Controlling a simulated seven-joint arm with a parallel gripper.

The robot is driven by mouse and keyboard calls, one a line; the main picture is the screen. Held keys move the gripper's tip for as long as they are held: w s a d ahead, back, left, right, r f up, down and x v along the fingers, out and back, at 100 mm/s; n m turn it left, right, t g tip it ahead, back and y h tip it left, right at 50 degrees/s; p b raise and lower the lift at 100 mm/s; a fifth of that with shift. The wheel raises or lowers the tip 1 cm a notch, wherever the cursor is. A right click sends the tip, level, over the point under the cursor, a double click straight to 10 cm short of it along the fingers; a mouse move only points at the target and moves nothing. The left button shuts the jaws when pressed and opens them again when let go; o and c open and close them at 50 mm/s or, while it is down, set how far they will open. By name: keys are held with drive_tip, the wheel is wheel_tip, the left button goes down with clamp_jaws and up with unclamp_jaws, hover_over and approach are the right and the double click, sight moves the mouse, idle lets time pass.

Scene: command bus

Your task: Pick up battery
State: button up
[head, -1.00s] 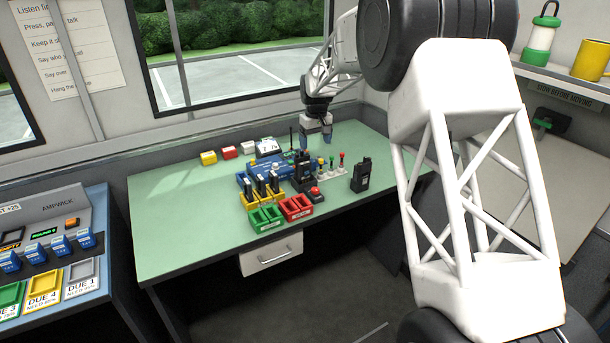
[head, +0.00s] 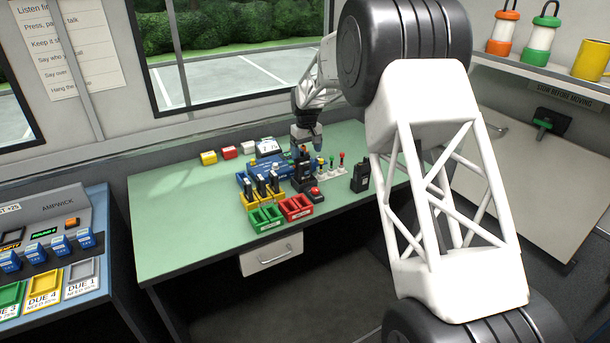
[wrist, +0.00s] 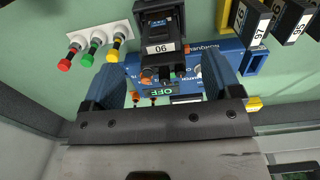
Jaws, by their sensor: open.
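My gripper (head: 307,146) is over the back of the green desk, behind the upright black radio (head: 303,170). In the wrist view my gripper (wrist: 168,75) is open, with its blue fingers well apart and nothing held between them. Blue packs (head: 60,247), which look like batteries, stand in the charger at the left. I cannot tell whether a battery is among the parts near my gripper.
Other black radios (head: 262,185) stand in yellow holders. Green (head: 266,219) and red (head: 296,208) trays sit at the desk front. The desk's left side is clear.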

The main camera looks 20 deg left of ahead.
sight(306, 165)
drive_tip(key=shift+f, duration=0.35)
drive_tip(key=shift+w+f, duration=0.15)
drive_tip(key=shift+f, duration=2.45)
drive_tip(key=shift+c, duration=0.5)
drive_tip(key=c, duration=1.2)
